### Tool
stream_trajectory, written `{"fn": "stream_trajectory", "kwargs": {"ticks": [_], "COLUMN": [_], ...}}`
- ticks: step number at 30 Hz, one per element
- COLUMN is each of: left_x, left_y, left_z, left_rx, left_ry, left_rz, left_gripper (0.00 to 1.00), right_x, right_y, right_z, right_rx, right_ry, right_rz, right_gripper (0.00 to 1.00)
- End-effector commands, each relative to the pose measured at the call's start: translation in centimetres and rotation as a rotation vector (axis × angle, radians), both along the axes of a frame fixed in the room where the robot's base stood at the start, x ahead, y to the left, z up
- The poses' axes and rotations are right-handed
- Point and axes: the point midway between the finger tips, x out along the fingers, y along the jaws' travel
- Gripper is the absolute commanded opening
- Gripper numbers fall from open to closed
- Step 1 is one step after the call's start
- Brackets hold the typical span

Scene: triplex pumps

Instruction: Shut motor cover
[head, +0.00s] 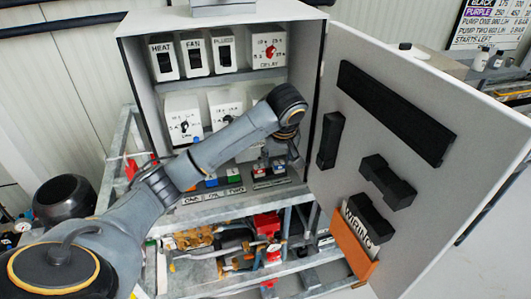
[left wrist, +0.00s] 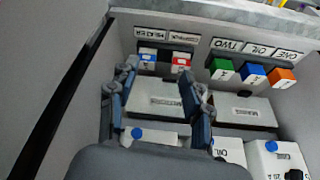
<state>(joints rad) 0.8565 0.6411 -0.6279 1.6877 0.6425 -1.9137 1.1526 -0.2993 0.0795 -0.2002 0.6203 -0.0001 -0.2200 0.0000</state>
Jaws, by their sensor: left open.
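A grey-white cabinet (head: 220,20) stands open in the head view. Its large hinged door (head: 400,80), the likeliest motor cover, is swung out to the right with its inner face showing. My left arm reaches from the lower left across the cabinet front. My left gripper (left wrist: 158,72) is open and empty in the left wrist view, its two fingers spread before a pale labelled panel (left wrist: 155,100). In the head view the wrist hides most of this gripper, close to the cabinet's right side, near the door's hinge edge. My right gripper is out of view.
White switch boxes (head: 228,108) fill the cabinet shelves, with coloured switches (left wrist: 222,70) on the lowest one. Black blocks and an orange holder (head: 350,248) are fixed inside the door. Metal framing and pipes (head: 240,265) lie below. A dark round vessel (head: 62,200) stands at left.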

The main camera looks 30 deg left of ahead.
Motion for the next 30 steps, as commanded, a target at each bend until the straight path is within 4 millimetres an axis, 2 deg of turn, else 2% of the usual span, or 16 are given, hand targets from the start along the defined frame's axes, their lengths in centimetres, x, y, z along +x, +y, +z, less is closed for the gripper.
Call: {"fn": "stream_trajectory", "kwargs": {"ticks": [1,3,6,9,14,20,22,30], "left_x": [0.4,0.5,0.5,0.4,0.7,1.7,2.0,3.3], "left_y": [1.2,2.3,3.4,3.8,4.1,5.2,5.9,7.3], "left_z": [2.5,4.7,6.6,7.1,5.4,1.3,1.0,-3.6], "left_rx": [0.009,0.014,0.017,0.018,0.016,0.012,0.019,0.018], "left_ry": [-0.016,-0.025,-0.031,-0.032,-0.03,-0.027,-0.026,-0.029], "left_rz": [0.053,0.119,0.179,0.206,0.208,0.208,0.208,0.207], "left_gripper": [0.49,0.49,0.49,0.49,0.49,0.49,0.49,0.49], "right_x": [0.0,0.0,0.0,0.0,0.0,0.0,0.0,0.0], "right_y": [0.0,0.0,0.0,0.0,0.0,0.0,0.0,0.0], "right_z": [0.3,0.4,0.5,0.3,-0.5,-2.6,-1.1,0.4], "right_rx": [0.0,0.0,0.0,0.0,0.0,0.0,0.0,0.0], "right_ry": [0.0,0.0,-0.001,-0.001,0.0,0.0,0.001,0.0], "right_rz": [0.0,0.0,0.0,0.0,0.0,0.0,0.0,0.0], "right_gripper": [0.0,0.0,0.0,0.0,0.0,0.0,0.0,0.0]}}
